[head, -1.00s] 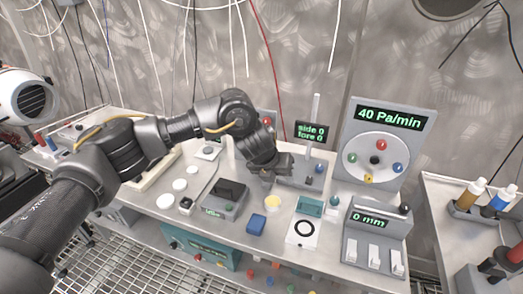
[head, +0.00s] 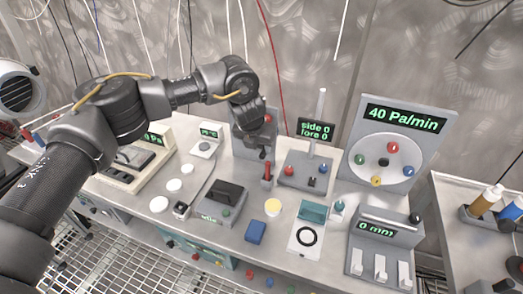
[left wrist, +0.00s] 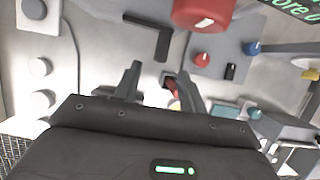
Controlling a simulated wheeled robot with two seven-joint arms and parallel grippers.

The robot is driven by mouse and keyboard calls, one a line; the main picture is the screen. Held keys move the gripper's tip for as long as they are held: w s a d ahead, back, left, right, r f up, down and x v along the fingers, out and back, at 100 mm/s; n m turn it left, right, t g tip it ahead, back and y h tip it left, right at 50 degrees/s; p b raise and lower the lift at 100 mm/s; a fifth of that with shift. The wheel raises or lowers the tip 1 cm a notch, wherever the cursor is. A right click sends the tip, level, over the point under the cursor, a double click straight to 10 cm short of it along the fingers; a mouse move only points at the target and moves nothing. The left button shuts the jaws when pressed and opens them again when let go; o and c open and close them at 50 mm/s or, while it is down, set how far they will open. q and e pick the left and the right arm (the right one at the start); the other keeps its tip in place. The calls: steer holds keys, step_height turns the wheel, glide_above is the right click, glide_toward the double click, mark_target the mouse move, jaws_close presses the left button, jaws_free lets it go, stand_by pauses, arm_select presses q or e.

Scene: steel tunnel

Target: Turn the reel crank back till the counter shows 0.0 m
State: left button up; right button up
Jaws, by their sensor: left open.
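My left gripper (head: 264,152) is open and empty, above the back middle of the bench, in front of a grey upright panel (head: 240,128) with a red knob (head: 267,118). In the left wrist view the open fingers (left wrist: 160,80) point at the bench; a small red-topped post (left wrist: 171,88) shows between them, apparently below. It also shows in the head view (head: 267,173). A black L-shaped bar (left wrist: 150,36) and a large red knob (left wrist: 205,12) lie ahead of the fingers. I cannot tell which part is the reel crank, and no counter in metres is readable.
A joystick box (head: 305,170) stands right of the gripper, with a "side 0 fore 0" display (head: 316,130). A "40 Pa/min" dial panel (head: 405,118) and a "0 mm" box (head: 378,232) stand further right. A dark-topped box (head: 224,203) and white discs (head: 159,204) lie in front and left.

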mark_target(262, 154)
arm_select(q)
steer(key=x, duration=0.4)
steer(key=shift+d+p, duration=0.1)
steer(key=shift+p, duration=0.2)
steer(key=shift+w+f, duration=0.1)
steer(key=shift+f, duration=0.2)
steer(key=shift+w+f, duration=0.15)
steer(key=shift+f, duration=0.15)
jaws_close()
arm_select(e)
steer(key=shift+w+a+r, duration=0.1)
steer(key=shift+w+r, duration=0.4)
steer(key=shift+w, duration=0.25)
arm_select(q)
steer(key=shift+r, duration=0.1)
arm_select(e)
steer(key=shift+f, duration=0.15)
